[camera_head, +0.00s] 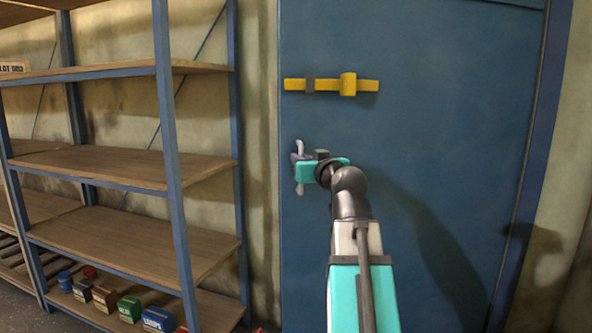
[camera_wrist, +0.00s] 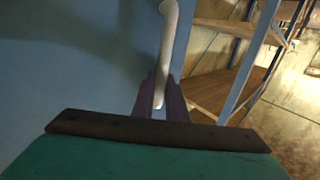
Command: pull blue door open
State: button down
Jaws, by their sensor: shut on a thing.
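The blue door (camera_head: 440,140) fills the middle and right of the head view, and its surface (camera_wrist: 60,60) takes up the left of the wrist view. A pale upright handle (camera_head: 300,189) is near the door's left edge. My gripper (camera_head: 299,158) is at the handle, with its fingers around it. In the wrist view the handle (camera_wrist: 167,40) runs down between the two fingers of my gripper (camera_wrist: 160,92), which are shut on it. The part of the handle between the fingers is partly hidden. The door looks closed in its frame.
A yellow sliding bolt (camera_head: 331,86) is on the door above the handle. A shelf unit (camera_head: 125,165) with blue posts and wooden boards stands left of the door. Several small coloured boxes (camera_head: 130,308) are on its lowest board. The shelf (camera_wrist: 215,92) also shows in the wrist view.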

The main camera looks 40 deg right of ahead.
jog(key=shift+b+v, duration=1)
jog(key=shift+v, duration=0.15)
jog(key=c, duration=1.8)
grip_release()
jog(key=shift+o, duration=0.2)
jog(key=shift+a, duration=0.1)
